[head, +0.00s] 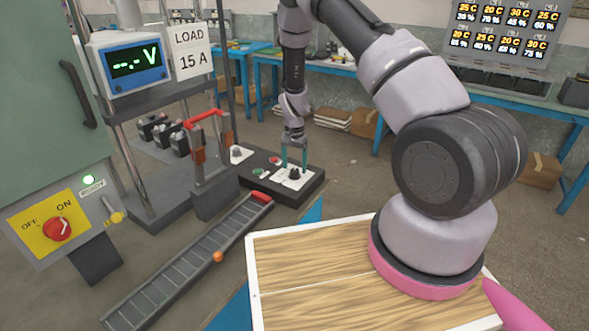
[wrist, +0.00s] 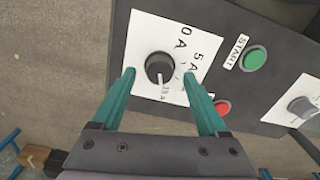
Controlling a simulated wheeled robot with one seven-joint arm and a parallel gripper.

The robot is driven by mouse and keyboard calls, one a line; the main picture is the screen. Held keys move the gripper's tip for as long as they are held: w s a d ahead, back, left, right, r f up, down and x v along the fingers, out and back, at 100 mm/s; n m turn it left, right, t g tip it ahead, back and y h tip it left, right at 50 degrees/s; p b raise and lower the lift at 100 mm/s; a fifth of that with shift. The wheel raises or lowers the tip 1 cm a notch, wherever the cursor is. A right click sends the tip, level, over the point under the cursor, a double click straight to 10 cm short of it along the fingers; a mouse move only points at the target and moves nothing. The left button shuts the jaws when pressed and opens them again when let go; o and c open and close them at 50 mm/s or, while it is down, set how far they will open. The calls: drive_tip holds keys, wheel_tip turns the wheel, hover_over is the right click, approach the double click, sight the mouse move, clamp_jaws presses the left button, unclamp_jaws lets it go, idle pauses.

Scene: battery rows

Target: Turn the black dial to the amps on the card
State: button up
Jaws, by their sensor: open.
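The card (head: 191,50) reads "LOAD 15 A". The black dial (head: 295,173) sits on a white scale plate on the dark control box; it also shows in the wrist view (wrist: 158,66). Its white pointer mark faces toward the bottom of the wrist view, toward a small label that looks like 15 A. The 0 A and 5 A labels are readable at upper right; my right finger partly covers the scale beyond them. My gripper (head: 294,160) is open, its teal fingers on either side of the dial, with gaps between them and it in the wrist view (wrist: 159,74).
A green START button (wrist: 256,57) and a red button (wrist: 222,107) lie close to the dial. A second, grey knob (wrist: 304,106) is on another white plate. The meter (head: 136,62) shows "--.- V". A roller track (head: 190,262) lies in front of the box.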

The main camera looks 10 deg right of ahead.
wheel_tip(320, 180, up, 9)
idle(0.3)
drive_tip(key=shift+r, duration=0.1)
wheel_tip(320, 180, up, 17)
drive_tip(key=t+y, duration=0.1)
drive_tip(key=t, duration=0.1)
hover_over(295, 170)
drive_tip(key=s+d, duration=0.1)
drive_tip(key=s, duration=0.2)
drive_tip(key=s+d+r+n+t+y, duration=0.1)
drive_tip(key=s+r, duration=0.2)
drive_tip(key=r, duration=0.3)
drive_tip(key=s+d+r, duration=0.1)
drive_tip(key=s+r, duration=0.3)
drive_tip(key=r, duration=0.1)
drive_tip(key=s+d+r+n+t, duration=0.1)
drive_tip(key=s+r+t, duration=0.1)
drive_tip(key=s+r, duration=0.4)
drive_tip(key=s+d+r+t, duration=0.1)
drive_tip(key=s+r, duration=0.4)
drive_tip(key=s, duration=0.9)
drive_tip(key=shift+s+d+r+n+t, duration=0.2)
drive_tip(key=shift+d+r+n+t, duration=0.2)
drive_tip(key=shift+t, duration=0.2)
